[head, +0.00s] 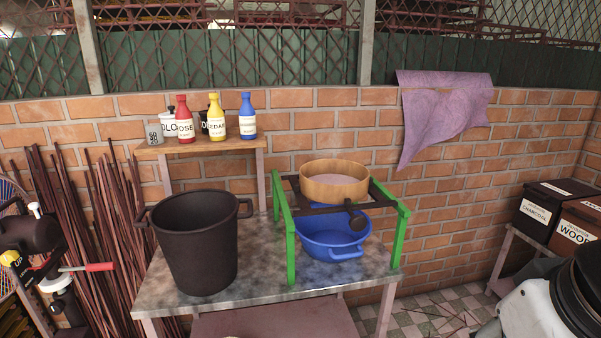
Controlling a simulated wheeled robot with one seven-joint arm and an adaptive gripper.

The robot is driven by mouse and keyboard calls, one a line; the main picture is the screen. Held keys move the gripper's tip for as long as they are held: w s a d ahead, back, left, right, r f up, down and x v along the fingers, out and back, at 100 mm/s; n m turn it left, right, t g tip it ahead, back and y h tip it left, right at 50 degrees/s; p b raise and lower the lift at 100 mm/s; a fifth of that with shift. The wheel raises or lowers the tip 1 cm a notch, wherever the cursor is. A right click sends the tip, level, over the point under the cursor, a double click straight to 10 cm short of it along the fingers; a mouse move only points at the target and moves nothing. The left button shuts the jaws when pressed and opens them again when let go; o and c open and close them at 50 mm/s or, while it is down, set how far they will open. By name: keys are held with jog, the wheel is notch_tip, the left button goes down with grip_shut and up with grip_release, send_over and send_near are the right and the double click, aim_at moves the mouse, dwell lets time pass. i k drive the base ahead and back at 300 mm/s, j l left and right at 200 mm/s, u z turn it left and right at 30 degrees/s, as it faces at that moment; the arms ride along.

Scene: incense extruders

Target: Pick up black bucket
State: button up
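The black bucket (197,246) stands upright on the left part of the metal table (262,290). It has a wide open top and a loop handle on each side of its rim. The part of its inside that shows looks dark and empty. My gripper is not in the head view. A white and black part at the bottom right corner seems to be my own arm, well apart from the bucket.
Right of the bucket, a green frame (400,240) holds a wooden sieve (334,182) above a blue basin (335,238). A shelf (204,145) with bottles stands behind. Sticks (95,225) lean on the left. Charcoal and wood boxes (540,208) stand right.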

aim_at(201, 243)
jog(key=i+j, duration=0.15)
jog(key=j, duration=0.2)
jog(key=i+j, duration=0.2)
jog(key=j, duration=0.15)
jog(key=i+j, duration=0.15)
jog(key=j, duration=0.2)
jog(key=i+j, duration=0.15)
jog(key=j, duration=0.2)
jog(key=i+j+z, duration=0.1)
jog(key=j, duration=0.3)
jog(key=i, duration=0.05)
